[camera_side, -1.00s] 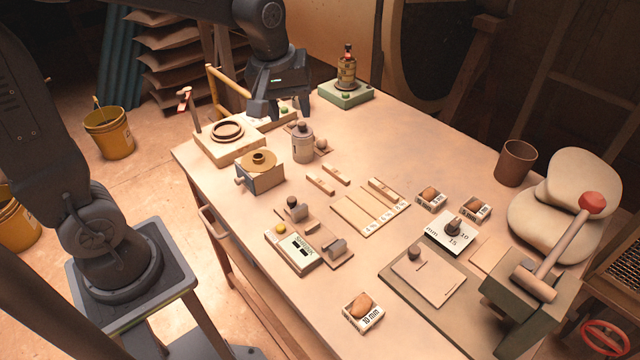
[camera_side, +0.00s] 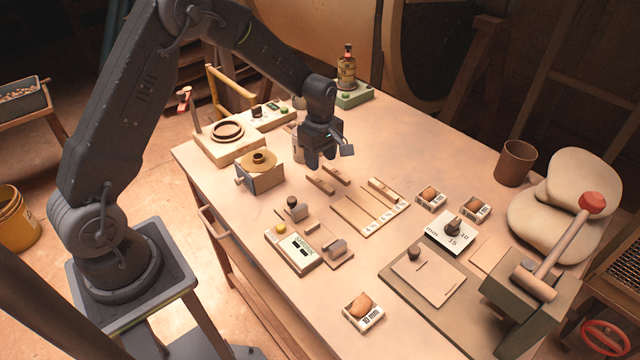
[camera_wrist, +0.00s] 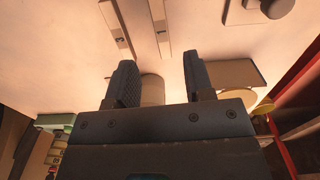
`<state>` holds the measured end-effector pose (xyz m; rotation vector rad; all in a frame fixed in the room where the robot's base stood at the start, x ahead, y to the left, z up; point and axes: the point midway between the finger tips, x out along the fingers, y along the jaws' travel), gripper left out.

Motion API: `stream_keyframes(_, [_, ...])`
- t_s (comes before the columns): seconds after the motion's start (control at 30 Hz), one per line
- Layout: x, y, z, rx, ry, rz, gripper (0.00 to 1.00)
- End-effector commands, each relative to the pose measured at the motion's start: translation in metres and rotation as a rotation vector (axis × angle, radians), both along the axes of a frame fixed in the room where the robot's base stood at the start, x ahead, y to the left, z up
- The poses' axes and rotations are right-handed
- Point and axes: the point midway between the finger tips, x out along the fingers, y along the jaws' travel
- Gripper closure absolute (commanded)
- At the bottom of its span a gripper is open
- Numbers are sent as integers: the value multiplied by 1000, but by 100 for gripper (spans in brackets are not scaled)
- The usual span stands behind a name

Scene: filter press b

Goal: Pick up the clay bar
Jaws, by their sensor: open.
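A third similar bar (camera_side: 384,189) lies at that board (camera_side: 352,217). I cannot tell which is meant. My gripper (camera_side: 322,163) points down above the table, just behind the pair. Two bars show ahead of the fingertips, one at left (camera_wrist: 115,28) and one at right (camera_wrist: 160,28).
A brown-topped block (camera_side: 260,172) stands left of my gripper, and a pale jar is partly hidden behind it. Small labelled boxes (camera_side: 432,198) and a brown cup (camera_side: 515,163) stand at right.

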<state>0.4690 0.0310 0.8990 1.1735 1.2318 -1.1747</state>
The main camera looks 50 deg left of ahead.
Motion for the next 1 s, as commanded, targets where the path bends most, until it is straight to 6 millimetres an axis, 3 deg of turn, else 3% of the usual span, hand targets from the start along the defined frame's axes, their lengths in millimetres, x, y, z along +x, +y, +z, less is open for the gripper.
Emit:
stream_keyframes(0.33, [-1, 0, -32, 0, 2, -2, 52])
stream_keyframes(0.6, [-2, 0, -68, -1, 1, -2, 52])
stream_keyframes(0.9, [-2, 0, -73, -2, -2, -3, 52])
stream_keyframes(1.0, [-2, 0, -73, -2, -2, -3, 61])
